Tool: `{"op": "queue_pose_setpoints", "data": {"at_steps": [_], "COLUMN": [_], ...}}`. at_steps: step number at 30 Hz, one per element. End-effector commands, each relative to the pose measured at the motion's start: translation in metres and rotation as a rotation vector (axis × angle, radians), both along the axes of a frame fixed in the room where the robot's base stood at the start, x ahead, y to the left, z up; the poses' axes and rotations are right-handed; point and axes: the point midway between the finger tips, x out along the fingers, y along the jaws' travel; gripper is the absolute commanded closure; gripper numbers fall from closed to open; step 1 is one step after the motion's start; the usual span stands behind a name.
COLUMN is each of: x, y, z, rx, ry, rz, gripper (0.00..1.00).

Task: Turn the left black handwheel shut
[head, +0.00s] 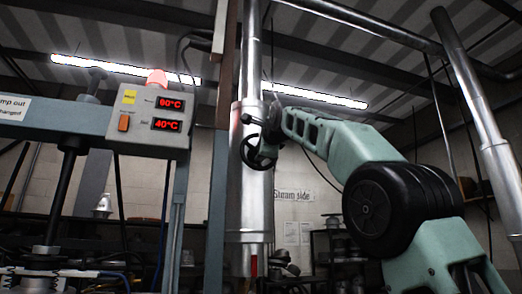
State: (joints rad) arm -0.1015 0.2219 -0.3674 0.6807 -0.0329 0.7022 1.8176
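A black handwheel (258,153) shows in the head view, in front of the shiny metal vertical pipe (246,200) near the middle. It looks like a round rim with spokes, seen at an angle. My arm reaches in from the lower right, and my gripper (268,126) is at the upper part of the handwheel, close to it or touching it. The gripper is small, dark and overlaps the wheel's dark parts. I cannot see its fingertips clearly, nor whether they hold the rim.
A grey control box (150,121) with red readouts of 60°C and 40°C stands left of the pipe. A slanting metal pipe (475,120) is at the right. A "Steam side" sign (293,195) hangs on the back wall. Shelves with hat blocks are behind.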

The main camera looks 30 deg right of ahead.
Motion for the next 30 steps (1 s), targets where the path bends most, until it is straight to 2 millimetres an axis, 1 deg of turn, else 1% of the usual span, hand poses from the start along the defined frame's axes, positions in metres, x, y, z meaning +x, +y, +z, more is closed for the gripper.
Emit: {"op": "queue_pose_setpoints", "data": {"at_steps": [1,17,18,26,30], "x": [0.0017,0.0017,0.0017,0.0005,-0.0065], "y": [-0.0001,0.0,0.0,0.0,0.0024], "z": [-0.0039,-0.0039,-0.0038,-0.0017,-0.0021], "rx": [0.012,0.032,0.032,0.03,0.029], "ry": [0.007,0.001,0.001,-0.004,-0.008], "rz": [-0.001,0.0,0.0,0.0,0.002], "gripper": [0.85,0.85,0.53,0.53,0.53]}}
